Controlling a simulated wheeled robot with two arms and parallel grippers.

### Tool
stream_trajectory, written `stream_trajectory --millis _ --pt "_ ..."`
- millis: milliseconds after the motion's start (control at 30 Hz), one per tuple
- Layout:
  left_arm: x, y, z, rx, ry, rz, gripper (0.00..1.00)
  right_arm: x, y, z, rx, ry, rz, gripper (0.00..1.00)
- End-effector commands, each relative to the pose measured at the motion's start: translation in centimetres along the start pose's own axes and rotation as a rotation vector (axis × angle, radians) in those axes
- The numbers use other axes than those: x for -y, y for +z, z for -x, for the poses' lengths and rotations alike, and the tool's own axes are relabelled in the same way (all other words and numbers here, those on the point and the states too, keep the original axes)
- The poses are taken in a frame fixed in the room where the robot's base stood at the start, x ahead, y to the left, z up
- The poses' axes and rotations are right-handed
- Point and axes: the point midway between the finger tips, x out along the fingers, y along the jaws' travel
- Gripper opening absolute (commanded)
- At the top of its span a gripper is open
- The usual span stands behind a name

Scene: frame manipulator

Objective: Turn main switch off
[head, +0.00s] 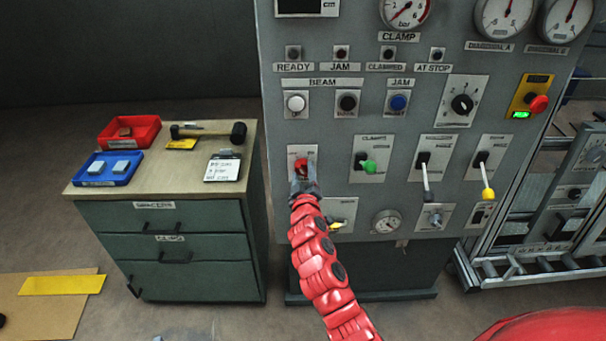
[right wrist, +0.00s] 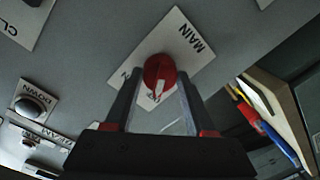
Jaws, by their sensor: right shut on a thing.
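The main switch is a red rotary knob (head: 301,165) on a white plate at the lower left of the grey control panel. In the right wrist view the knob (right wrist: 159,72) carries a white pointer mark, and its plate (right wrist: 192,43) reads MAIN. The position labels around the knob are partly hidden and too small to read surely. My right gripper (head: 304,184) reaches up to the switch from below. Its two fingers (right wrist: 156,98) stand on either side of the knob and are shut on it. My left gripper is not in view.
A cabinet (head: 170,212) stands at the left with a red tray (head: 130,131), a blue tray (head: 108,168) and a hammer (head: 208,131) on top.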

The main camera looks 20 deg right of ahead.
Motion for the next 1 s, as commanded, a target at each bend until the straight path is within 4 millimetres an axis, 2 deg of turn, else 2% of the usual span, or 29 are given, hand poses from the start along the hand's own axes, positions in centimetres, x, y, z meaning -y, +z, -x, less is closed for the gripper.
stream_trajectory --millis 167,200,333,733,867,1000 --pt "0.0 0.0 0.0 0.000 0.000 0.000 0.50 0.1 0.1 0.0 0.002 -0.001 0.001 0.00" --pt "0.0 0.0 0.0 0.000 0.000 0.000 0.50 0.1 0.1 0.0 0.002 -0.001 0.001 0.62" --pt "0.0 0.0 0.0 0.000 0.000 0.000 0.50 0.1 0.1 0.0 0.001 -0.001 0.000 0.85" --pt "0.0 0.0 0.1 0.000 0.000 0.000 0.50 0.1 0.1 0.5 0.001 0.000 0.000 0.85" --pt "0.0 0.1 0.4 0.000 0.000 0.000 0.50 0.2 0.2 2.0 -0.002 -0.001 0.001 0.85" --pt "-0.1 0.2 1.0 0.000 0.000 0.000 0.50 0.2 0.2 4.5 -0.002 -0.001 0.000 0.85"
